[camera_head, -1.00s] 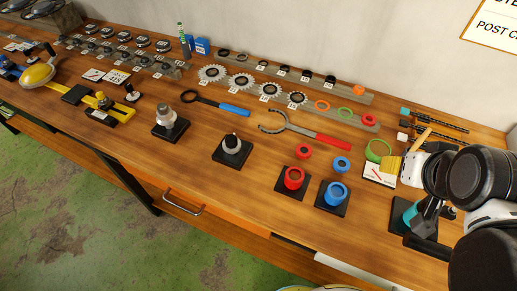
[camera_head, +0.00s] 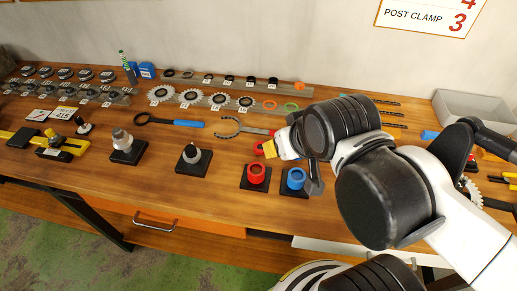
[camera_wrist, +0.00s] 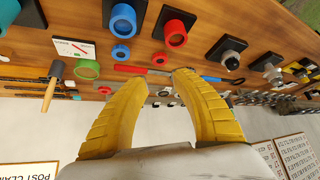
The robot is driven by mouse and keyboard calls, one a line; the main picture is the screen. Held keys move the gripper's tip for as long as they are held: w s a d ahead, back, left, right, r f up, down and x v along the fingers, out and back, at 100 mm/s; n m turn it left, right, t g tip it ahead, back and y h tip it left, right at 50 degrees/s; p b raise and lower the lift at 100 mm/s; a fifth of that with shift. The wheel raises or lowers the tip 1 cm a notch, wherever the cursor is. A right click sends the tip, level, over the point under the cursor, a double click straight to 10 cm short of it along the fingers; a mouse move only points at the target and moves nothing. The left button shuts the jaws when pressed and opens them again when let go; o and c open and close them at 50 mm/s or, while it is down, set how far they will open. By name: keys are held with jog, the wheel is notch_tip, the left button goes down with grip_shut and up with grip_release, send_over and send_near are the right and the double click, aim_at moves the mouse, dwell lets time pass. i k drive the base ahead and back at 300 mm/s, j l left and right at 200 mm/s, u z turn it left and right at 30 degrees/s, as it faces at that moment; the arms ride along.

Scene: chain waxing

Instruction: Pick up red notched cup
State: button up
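A red cup (camera_head: 256,174) stands on a black square base on the wooden bench; it also shows at the top of the wrist view (camera_wrist: 175,34). I cannot make out its notches. A smaller red ring (camera_wrist: 159,58) lies beside it, nearer my fingers in the wrist view. My gripper (camera_wrist: 160,80) has two yellow curved fingers, spread apart with nothing between them. In the head view one yellow finger (camera_head: 268,149) shows just behind and above the red cup, apart from it; my arm hides the rest.
A blue cup (camera_head: 296,179) stands on its own black base right of the red one. A red-handled wrench (camera_head: 243,129) lies behind. A smaller blue ring (camera_wrist: 120,53) and green ring (camera_wrist: 87,69) lie nearby. Bench left of the red base is clear up to a grey-topped stand (camera_head: 193,156).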

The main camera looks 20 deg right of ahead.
aim_at(257, 148)
jog(key=j+z, duration=0.8)
jog(key=k+j+z, duration=0.1)
jog(key=j+z, duration=0.3)
jog(key=j, duration=0.15)
jog(key=k+j+z, duration=0.15)
jog(key=j+z, duration=0.25)
jog(key=k+j+z, duration=0.2)
jog(key=j+z, duration=0.25)
jog(key=k+j+z, duration=0.2)
jog(key=z, duration=0.2)
jog(key=k+j+z, duration=0.25)
jog(key=z, duration=0.15)
jog(key=k+j+z, duration=0.1)
jog(key=k+z, duration=0.3)
jog(key=i, duration=0.05)
